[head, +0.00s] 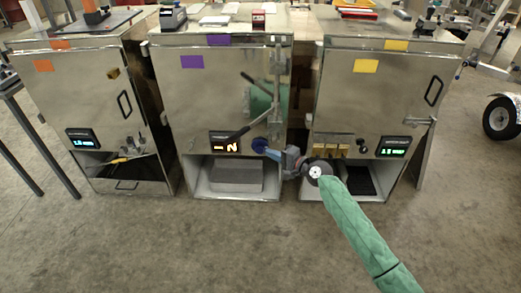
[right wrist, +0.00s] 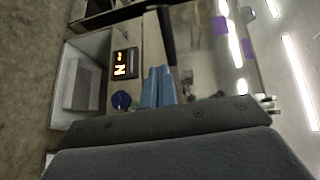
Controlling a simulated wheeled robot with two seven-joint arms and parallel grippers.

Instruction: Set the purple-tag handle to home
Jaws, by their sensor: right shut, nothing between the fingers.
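The middle metal cabinet (head: 185,110) carries purple tags (head: 192,62); a purple tag also shows in the right wrist view (right wrist: 220,26). A dark slanted handle (head: 238,133) sits on its front, beside a lit display (head: 224,143); the handle shows in the right wrist view as a dark bar (right wrist: 166,35). A round blue knob (head: 259,145) lies right of the display. My right gripper (head: 272,153) is shut and empty, close to the knob and below the handle's right end. Its blue fingers (right wrist: 158,84) show beside the knob; contact cannot be told. My left gripper is out of view.
An orange-tag cabinet (head: 85,88) stands left and a yellow-tag cabinet (head: 345,95) right. The middle cabinet's lower opening holds a grey block (head: 235,174). A dark metal stand (head: 12,85) is at far left. The concrete floor in front is clear.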

